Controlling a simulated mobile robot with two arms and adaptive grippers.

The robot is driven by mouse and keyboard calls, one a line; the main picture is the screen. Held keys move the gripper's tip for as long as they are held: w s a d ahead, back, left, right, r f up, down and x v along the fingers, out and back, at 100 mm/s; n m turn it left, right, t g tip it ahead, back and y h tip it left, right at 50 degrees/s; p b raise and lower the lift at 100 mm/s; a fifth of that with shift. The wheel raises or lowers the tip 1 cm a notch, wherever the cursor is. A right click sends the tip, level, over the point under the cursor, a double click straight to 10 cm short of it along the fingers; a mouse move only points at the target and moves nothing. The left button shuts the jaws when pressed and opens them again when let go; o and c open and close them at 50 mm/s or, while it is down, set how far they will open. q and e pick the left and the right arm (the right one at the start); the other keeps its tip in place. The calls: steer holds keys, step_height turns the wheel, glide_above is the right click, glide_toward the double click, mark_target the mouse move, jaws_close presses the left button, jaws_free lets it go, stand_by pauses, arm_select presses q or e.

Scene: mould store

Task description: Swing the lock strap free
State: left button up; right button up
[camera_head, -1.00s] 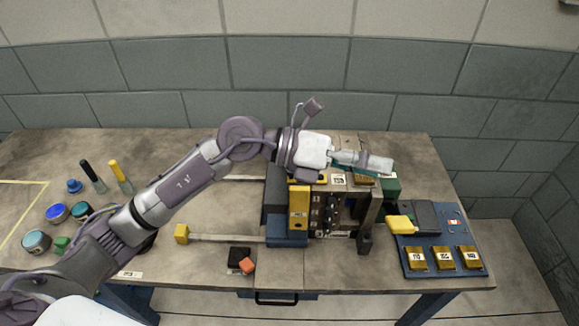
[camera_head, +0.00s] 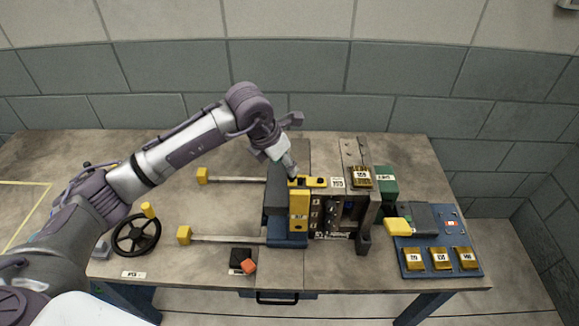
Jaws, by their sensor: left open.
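A mould (camera_head: 331,215) stands on the bench with dark side plates and numbered white labels. A yellow strap (camera_head: 312,182) with black spots lies across its top. A second yellow plate (camera_head: 299,212) runs down its front left; I cannot tell for certain which is the lock strap. My left gripper (camera_head: 291,171) points down at the top strap's left end, fingers open and close to it. I cannot tell whether they touch it. The fingers are small and partly merged with the strap behind. My right gripper is not in view.
Two rails with yellow end blocks (camera_head: 184,235) run left from the mould. A black handwheel (camera_head: 136,235) stands at front left. A black block with an orange piece (camera_head: 242,261) lies in front. A blue tray (camera_head: 441,270) with brass blocks is at right. Bare bench lies behind.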

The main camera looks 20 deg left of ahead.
mark_target(289, 176)
arm_select(q)
steer(key=p+x, duration=0.1)
steer(key=x, duration=0.4)
steer(key=shift+w, duration=0.1)
jaws_close()
